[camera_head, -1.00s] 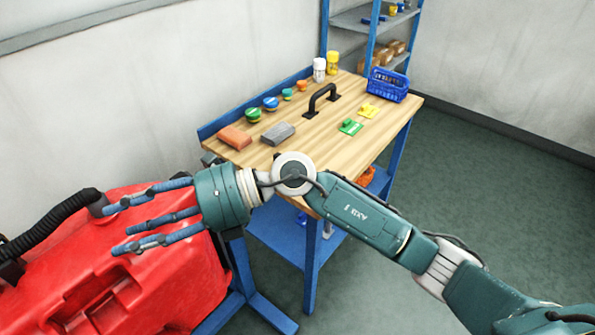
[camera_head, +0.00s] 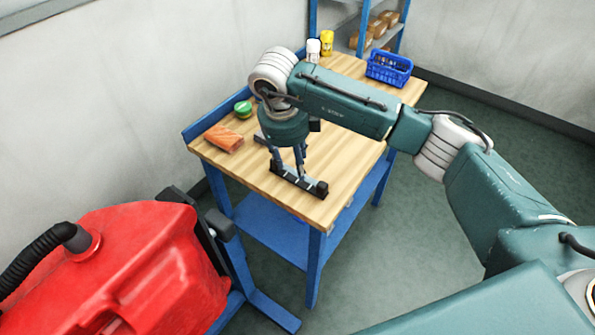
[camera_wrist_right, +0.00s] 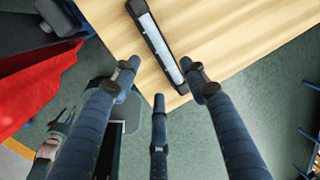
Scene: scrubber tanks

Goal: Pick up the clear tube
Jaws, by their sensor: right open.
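What looks like the clear tube (camera_head: 299,181) lies near the front edge of the wooden table, pale along its length with dark ends and a dark edge. It also shows in the right wrist view (camera_wrist_right: 158,45), running from upper left towards the table edge. My right gripper (camera_head: 287,170) points down just over it, with its three fingers spread and nothing held. In the right wrist view my right gripper (camera_wrist_right: 158,78) has fingertips on both sides of the tube's near end. Whether they touch it I cannot tell.
An orange-red block (camera_head: 223,138) and a green-lidded jar (camera_head: 243,109) sit at the table's left. A white bottle (camera_head: 313,50), a yellow bottle (camera_head: 326,43) and a blue basket (camera_head: 389,68) stand at the back. A red tank (camera_head: 120,270) is at lower left. My forearm hides the table's middle.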

